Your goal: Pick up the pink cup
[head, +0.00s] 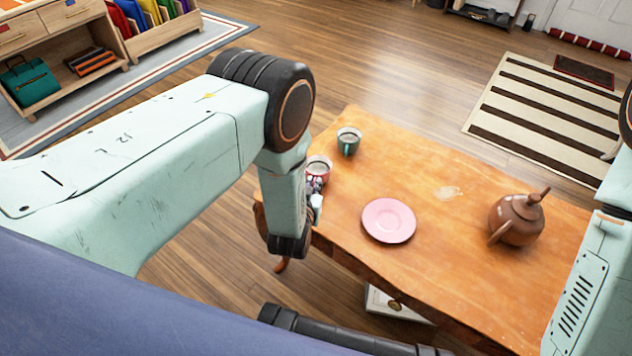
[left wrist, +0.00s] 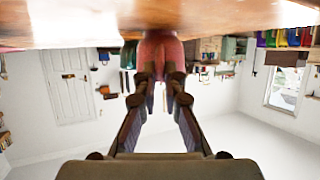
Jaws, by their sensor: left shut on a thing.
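The pink cup (head: 319,165) holds something dark and is at the left edge of the wooden table (head: 450,260). My left gripper (head: 315,188) reaches it from the near left side, partly hiding it in the head view. In the left wrist view, which is upside down, the two fingers of the gripper (left wrist: 161,78) are closed on the pink cup (left wrist: 160,48). The cup is at the tabletop; I cannot tell if it is clear of the surface. My right gripper is not in view.
A teal cup (head: 348,141) stands just behind the pink cup. A pink saucer (head: 389,220) lies empty on the table, and a brown teapot (head: 516,219) stands at the right. The tabletop between them is mostly clear.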

